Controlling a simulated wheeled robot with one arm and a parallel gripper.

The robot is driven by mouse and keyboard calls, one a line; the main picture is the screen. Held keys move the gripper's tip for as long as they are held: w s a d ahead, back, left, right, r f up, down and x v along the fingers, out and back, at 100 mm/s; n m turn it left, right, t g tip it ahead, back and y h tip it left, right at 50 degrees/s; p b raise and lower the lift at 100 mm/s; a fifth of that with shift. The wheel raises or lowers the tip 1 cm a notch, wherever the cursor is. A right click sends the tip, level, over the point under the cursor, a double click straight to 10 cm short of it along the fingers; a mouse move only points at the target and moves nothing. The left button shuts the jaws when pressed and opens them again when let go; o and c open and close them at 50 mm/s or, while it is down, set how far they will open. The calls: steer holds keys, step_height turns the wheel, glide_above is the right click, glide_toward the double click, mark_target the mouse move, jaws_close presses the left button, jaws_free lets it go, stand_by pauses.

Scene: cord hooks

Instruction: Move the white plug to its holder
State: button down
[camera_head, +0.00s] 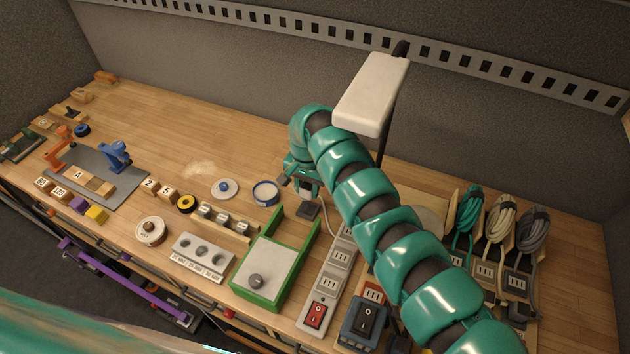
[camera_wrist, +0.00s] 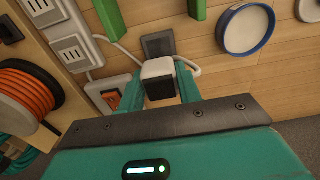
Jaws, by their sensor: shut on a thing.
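My gripper (camera_head: 303,184) is over the bench, just behind a dark grey square block (camera_head: 307,210). In the wrist view its two teal fingers (camera_wrist: 160,90) are shut on the white plug (camera_wrist: 157,68), which has a white body and a black face towards the camera. A white cord shows beside it. The dark grey block (camera_wrist: 157,43) lies just beyond the plug; I cannot tell whether they touch. Which thing is the plug's holder is not clear from these views.
A white power strip (camera_head: 338,262) with a red switch is right of the block. A green-walled tray (camera_head: 262,298) and a blue-rimmed dish (camera_head: 265,193) are to the left. Coiled cords (camera_head: 500,220) hang at the far right. A white lamp (camera_head: 372,93) stands behind my arm.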

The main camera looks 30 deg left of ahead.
mark_target(307, 186)
steer(key=shift+w+f, duration=0.1)
steer(key=shift+f, duration=0.05)
steer(key=shift+f+b, duration=1.45)
steer(key=shift+f, duration=1.35)
steer(key=shift+b, duration=0.4)
stand_by(0.6)
steer(key=shift+f+b, duration=0.55)
steer(key=shift+f, duration=0.05)
steer(key=c, duration=0.9)
jaws_free()
steer(key=shift+r, duration=0.1)
step_height(307, 186, up, 11)
steer(key=b, duration=0.4)
steer(key=shift+f, duration=0.2)
steer(key=shift+r, duration=0.65)
